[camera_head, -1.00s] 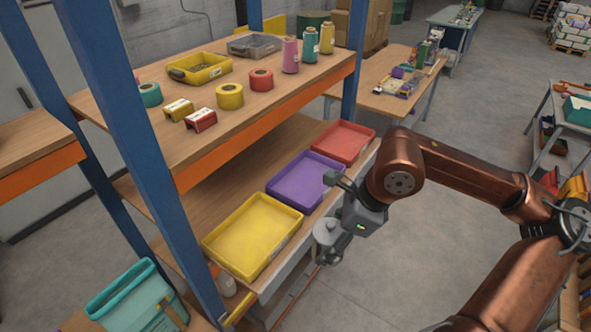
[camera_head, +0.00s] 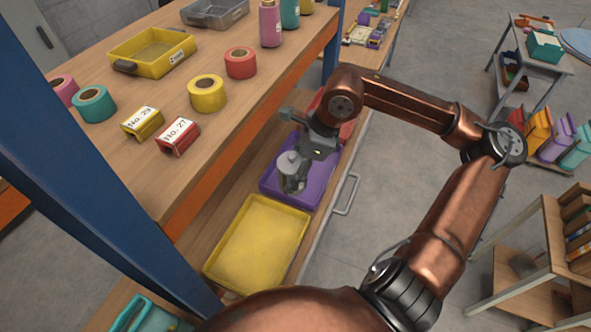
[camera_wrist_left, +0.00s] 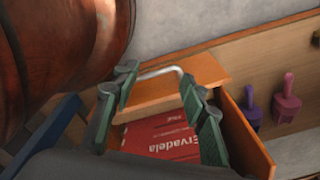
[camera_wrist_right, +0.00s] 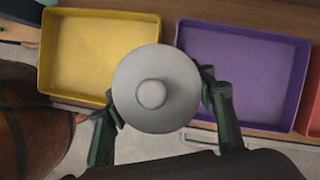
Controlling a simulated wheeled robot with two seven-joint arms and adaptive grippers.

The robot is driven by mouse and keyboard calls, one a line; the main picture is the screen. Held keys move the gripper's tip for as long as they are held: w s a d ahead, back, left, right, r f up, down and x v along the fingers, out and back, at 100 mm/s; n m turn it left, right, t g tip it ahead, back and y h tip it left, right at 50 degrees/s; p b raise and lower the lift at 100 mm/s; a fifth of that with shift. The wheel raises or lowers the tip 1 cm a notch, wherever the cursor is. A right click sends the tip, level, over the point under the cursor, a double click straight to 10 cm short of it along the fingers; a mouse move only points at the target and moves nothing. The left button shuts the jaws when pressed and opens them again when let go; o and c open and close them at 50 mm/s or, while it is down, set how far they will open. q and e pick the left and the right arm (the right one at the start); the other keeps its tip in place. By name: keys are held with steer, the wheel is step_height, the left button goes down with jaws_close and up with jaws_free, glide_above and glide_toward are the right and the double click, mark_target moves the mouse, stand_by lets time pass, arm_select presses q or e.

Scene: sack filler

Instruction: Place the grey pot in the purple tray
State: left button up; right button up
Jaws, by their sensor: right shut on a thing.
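The grey pot (camera_head: 289,162), with a round knobbed lid, is in my right gripper (camera_head: 294,182). In the head view it covers the near left part of the purple tray (camera_head: 316,190). In the right wrist view the fingers flank the grey pot (camera_wrist_right: 156,88), which appears in front of the gap between the yellow tray and the purple tray (camera_wrist_right: 243,75). It looks held above tray level; the exact height is unclear. My left gripper (camera_wrist_left: 160,85) shows only in its wrist view, fingers apart and nothing between them.
The yellow tray (camera_head: 258,245) stands beside the purple tray on the lower shelf, and the red tray (camera_head: 345,130) is partly hidden behind my right arm. The upper shelf (camera_head: 185,185) holds tape rolls and spools. A blue post (camera_head: 100,170) stands at left. An open drawer (camera_wrist_left: 245,140) holds a red package.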

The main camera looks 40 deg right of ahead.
steer(key=w+d+f, duration=0.1)
steer(key=w+f, duration=0.1)
steer(key=w+d+f+p, duration=0.1)
steer(key=d+f, duration=0.1)
steer(key=w+d+f+p, duration=0.1)
steer(key=w+d+f, duration=0.1)
steer(key=shift+w+d+f, duration=0.1)
steer(key=shift+w+f, duration=0.2)
steer(key=shift+f, duration=0.1)
step_height(320, 180, down, 3)
steer(key=shift+d+r+p, duration=0.1)
steer(key=shift+p, duration=0.85)
steer(key=shift+f, duration=0.35)
steer(key=shift+f+b, duration=0.15)
steer(key=shift+b, duration=0.15)
steer(key=o, duration=1.2)
steer(key=shift+c, duration=0.2)
arm_select(q)
steer(key=w+r, duration=0.1)
steer(key=r, duration=0.1)
steer(key=w+r, duration=0.2)
steer(key=shift+r, duration=0.1)
